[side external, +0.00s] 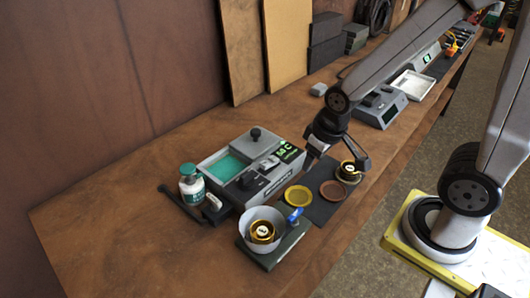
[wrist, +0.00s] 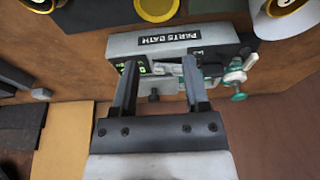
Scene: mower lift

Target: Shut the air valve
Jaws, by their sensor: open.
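No part is plainly marked as an air valve. A small blue handle (side external: 295,214) stands at the rim of a grey bowl (side external: 245,222) on a dark green base, in the side view; whether it belongs to a valve I cannot tell. A grey parts bath (side external: 272,188) has a lid with a black knob and an open teal compartment. Its labelled front (wrist: 125,44) shows in the wrist view. My gripper (side external: 335,164) is open and empty, above the bench beside the bath. In the wrist view its fingers (wrist: 160,62) point toward the bath.
Boards (side external: 285,45) lean on the wall. The bench's front left is clear.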

